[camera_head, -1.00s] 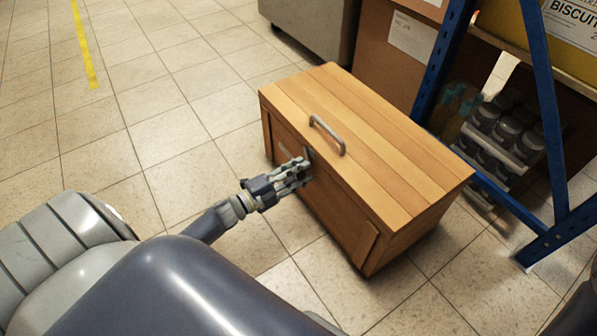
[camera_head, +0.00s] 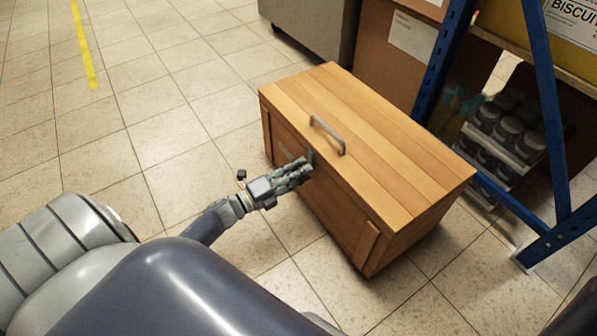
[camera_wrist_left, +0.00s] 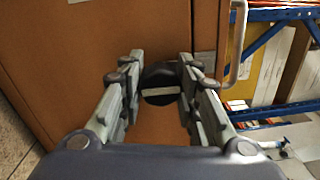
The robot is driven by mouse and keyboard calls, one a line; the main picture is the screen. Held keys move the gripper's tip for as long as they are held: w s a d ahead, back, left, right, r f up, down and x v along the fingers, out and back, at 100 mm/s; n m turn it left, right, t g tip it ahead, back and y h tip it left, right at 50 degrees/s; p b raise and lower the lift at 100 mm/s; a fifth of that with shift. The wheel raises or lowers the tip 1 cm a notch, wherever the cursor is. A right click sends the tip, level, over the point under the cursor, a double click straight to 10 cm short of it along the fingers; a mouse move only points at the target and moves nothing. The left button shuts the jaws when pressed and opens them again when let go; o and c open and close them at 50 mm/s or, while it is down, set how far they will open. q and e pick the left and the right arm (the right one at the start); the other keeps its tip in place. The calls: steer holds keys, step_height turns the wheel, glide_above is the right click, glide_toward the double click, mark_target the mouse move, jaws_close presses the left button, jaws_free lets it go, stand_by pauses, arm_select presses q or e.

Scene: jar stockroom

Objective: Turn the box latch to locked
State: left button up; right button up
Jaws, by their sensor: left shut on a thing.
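The wooden box (camera_head: 400,160) stands on the floor, its lid down and a metal handle (camera_head: 327,135) on top. The handle also shows in the left wrist view (camera_wrist_left: 238,42). The latch is a round black knob (camera_wrist_left: 158,76) with a pale bar, on the box's front face. My left gripper (camera_head: 306,168) reaches the front face just below the lid edge. In the left wrist view its fingers (camera_wrist_left: 160,62) are shut on the knob from both sides. The fingers hide the knob in the head view. My right gripper is out of view.
A blue-framed shelf (camera_head: 548,110) with jars (camera_head: 508,130) stands close to the box's right. A cardboard carton (camera_head: 395,45) and a grey cabinet (camera_head: 312,30) are behind. The tiled floor left of the box is clear.

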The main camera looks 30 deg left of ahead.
arm_select(q)
steer(key=shift+a, duration=0.1)
steer(key=o, duration=1.1)
steer(key=v, duration=1.2)
